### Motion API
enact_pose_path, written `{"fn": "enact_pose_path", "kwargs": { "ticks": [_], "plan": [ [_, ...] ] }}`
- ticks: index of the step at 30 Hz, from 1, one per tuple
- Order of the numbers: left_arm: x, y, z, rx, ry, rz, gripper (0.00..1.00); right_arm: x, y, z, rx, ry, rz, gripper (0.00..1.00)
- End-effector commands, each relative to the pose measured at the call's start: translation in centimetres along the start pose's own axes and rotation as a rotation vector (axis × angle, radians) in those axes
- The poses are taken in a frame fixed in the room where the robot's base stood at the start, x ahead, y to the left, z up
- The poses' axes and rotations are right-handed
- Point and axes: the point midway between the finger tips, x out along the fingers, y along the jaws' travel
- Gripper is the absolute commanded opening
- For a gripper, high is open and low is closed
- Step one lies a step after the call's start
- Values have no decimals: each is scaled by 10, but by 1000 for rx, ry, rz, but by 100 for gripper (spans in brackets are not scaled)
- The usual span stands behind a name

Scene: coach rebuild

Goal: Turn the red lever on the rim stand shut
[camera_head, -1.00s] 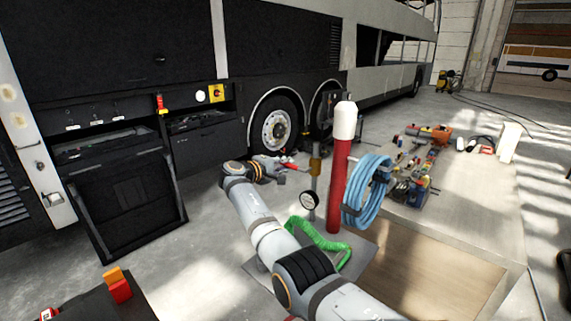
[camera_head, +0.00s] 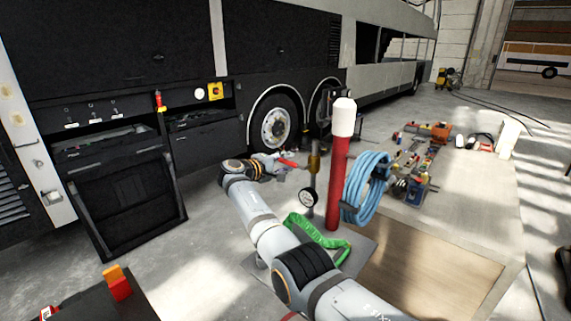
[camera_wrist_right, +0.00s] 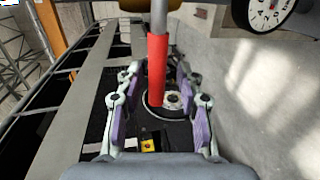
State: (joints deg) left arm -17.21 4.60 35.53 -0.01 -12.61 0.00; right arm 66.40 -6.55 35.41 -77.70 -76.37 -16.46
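The red lever (camera_head: 289,162) sticks out to the left from the brass fitting (camera_head: 314,164) on a thin grey post in the head view. A round dial gauge (camera_head: 308,197) sits lower on that post. In the right wrist view the red lever (camera_wrist_right: 157,70) comes down from the top on a grey rod. My right gripper (camera_wrist_right: 158,125) is open, with purple-padded fingers on both sides of the lever's line and gaps left and right. In the head view my right gripper (camera_head: 272,168) is small, beside the lever. My left gripper is out of view.
A red post with a white cap (camera_head: 341,165) carries a blue coiled hose (camera_head: 367,187) right of the thin post. A green hose (camera_head: 318,234) lies at its base. The bus wheel (camera_head: 276,128) and open bay stand behind. Tools cover the floor mat at right.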

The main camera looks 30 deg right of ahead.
Motion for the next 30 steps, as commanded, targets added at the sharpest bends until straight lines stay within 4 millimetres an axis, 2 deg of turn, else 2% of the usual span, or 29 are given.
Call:
{"fn": "enact_pose_path", "kwargs": {
  "ticks": [5,8,15,19,24,30],
  "plan": [
    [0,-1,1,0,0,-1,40,-7,0,-1,1,3,1,37],
    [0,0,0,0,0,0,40,-25,0,-2,3,5,0,37],
    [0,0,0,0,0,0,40,-84,-1,-1,1,3,-2,37],
    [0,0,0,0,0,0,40,-106,0,0,1,2,-1,37],
    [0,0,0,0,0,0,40,-119,0,0,0,0,0,37],
    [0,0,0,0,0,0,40,-120,0,0,0,-1,0,37]
  ]
}}
